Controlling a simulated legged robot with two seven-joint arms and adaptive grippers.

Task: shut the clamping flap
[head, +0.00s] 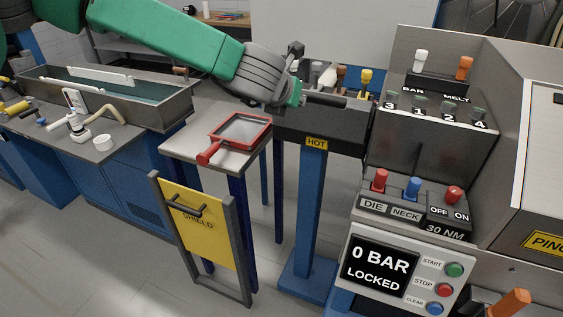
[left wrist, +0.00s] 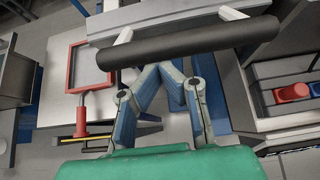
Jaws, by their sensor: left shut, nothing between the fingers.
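A black bar handle (left wrist: 190,42) on pale brackets crosses the upper part of the left wrist view. It appears to belong to the clamping flap, but the angle of the flap is unclear. In the head view a dark bar (head: 335,101) shows just right of my left gripper (head: 298,96), over the dark block marked HOT (head: 325,128). My left gripper, seen in the left wrist view (left wrist: 183,76), is shut and empty. Its fingertips are close to the bar, partly hidden by it; I cannot tell whether they touch. My right gripper is in neither view.
A red-framed tray (head: 238,131) lies on a small stand left of the block. A yellow SHIELD panel (head: 197,222) stands below. The control console on the right has a screen (head: 380,266) reading 0 BAR LOCKED. A water trough (head: 110,95) stands at the back left.

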